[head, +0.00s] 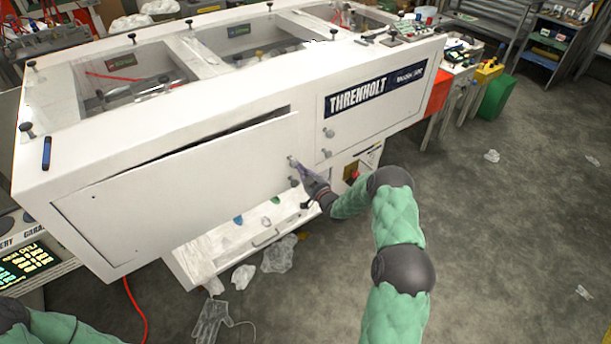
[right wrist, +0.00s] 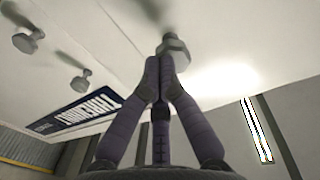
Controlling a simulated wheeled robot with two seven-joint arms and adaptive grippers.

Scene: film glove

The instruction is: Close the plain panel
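The plain panel (head: 185,185) is the wide white unlabelled door on the front of the white machine. It stands ajar, with a dark gap along its upper edge. A grey knob (head: 291,160) sits near its right end, with another knob (head: 294,181) just below. My right gripper (head: 301,168) is at these knobs. In the right wrist view its dark fingers (right wrist: 162,68) come together at the tips, right at a grey knob (right wrist: 174,46). I cannot tell whether they pinch it. My left gripper is out of view.
The panel with the THRENHOLT label (head: 358,97) lies flush to the right and bears two knobs. An open drawer (head: 245,235) juts out below the plain panel. Crumpled plastic (head: 280,255) and a red cable (head: 137,310) lie on the floor. The floor to the right is mostly clear.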

